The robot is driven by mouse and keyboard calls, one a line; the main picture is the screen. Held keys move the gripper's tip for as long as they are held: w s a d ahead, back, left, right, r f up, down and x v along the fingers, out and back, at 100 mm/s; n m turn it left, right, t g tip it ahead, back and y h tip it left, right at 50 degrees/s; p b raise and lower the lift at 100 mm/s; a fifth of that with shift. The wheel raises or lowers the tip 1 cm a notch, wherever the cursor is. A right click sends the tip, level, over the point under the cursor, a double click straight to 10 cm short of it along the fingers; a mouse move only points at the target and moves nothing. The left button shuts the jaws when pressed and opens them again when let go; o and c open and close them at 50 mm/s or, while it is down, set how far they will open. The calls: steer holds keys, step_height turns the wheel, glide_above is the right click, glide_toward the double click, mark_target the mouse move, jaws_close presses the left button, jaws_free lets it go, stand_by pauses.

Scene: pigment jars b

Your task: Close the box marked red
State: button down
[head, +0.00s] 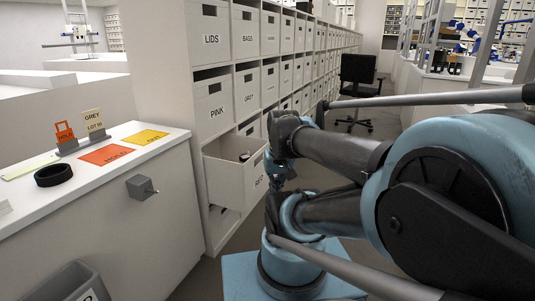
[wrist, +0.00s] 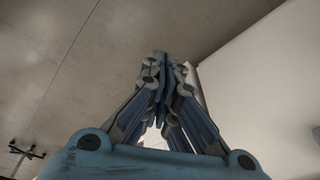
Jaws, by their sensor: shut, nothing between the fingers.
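The box marked RED (head: 235,180) is a white open-topped box in the wall of boxes, seen in the head view. It sticks out of its compartment, and a dark item shows inside it. Its label is at the right of its front face. My gripper (wrist: 160,65) is shut and empty in the wrist view, its fingertips together. In the head view, bluish parts of my gripper show just right of the box front, partly hidden by my arm. I cannot tell whether they touch the box.
Other labelled boxes, such as PINK (head: 215,110) and GREY (head: 248,92), sit flush around it. A white counter (head: 25,218) at left bears coloured cards, a black ring (head: 53,176) and signs. A black chair (head: 357,85) stands down the aisle. A grey bin (head: 70,285) is at lower left.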

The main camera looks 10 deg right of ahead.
steer(key=w+d+r+m+y, duration=0.1)
steer(key=w+r+m+y, duration=0.15)
steer(key=w+m, duration=0.65)
steer(key=w+d+r+m+y, duration=0.2)
steer(key=w+r+m, duration=0.15)
steer(key=w, duration=0.95)
steer(key=w+d+f+m+t+y, duration=0.1)
steer(key=w+d+f+m+t, duration=0.15)
steer(key=w+d+m, duration=0.5)
steer(key=w+d+f+m+t+y, duration=0.1)
steer(key=w+d+f+m, duration=0.35)
steer(key=w, duration=0.55)
steer(key=a+r+x, duration=0.1)
steer(key=x, duration=1.1)
steer(key=shift+w+a+r, duration=0.3)
steer(key=shift+w+r, duration=0.05)
steer(key=shift+w+d+g, duration=0.1)
steer(key=shift+g, duration=0.15)
